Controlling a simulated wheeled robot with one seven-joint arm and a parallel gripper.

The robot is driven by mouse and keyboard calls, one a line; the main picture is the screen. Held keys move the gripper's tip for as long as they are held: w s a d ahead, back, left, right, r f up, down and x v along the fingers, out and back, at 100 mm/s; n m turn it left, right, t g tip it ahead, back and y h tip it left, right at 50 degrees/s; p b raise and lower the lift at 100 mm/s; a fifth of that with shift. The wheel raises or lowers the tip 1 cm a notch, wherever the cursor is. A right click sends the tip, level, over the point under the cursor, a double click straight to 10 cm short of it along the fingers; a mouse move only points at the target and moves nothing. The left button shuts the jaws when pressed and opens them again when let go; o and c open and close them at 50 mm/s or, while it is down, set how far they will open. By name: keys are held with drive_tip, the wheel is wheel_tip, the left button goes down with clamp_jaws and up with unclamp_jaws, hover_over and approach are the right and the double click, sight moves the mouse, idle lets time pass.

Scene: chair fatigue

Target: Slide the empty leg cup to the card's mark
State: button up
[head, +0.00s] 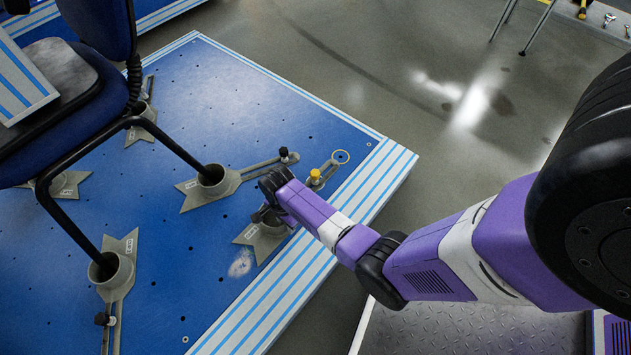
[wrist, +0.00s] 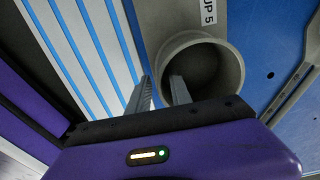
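The empty leg cup (wrist: 205,60) is grey and round, with "UP 5" readable on its base in the wrist view. In the head view its grey forked base (head: 262,237) shows, with the cup mostly hidden behind my gripper (head: 266,205). In the wrist view my gripper (wrist: 160,90) straddles the cup's near-left wall, one finger inside the mouth and one outside. The fingers stand apart, and I cannot tell whether they touch the wall. I cannot make out a card with a mark.
A chair (head: 90,75) stands with its black legs in other grey cups (head: 208,184) on the blue plate (head: 250,90). A slotted bar with a yellow knob (head: 315,175) lies between my gripper and the ring. A striped edge (head: 385,180) borders the plate; floor beyond is open.

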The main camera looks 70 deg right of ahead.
drive_tip(key=shift+r+p, duration=2.9)
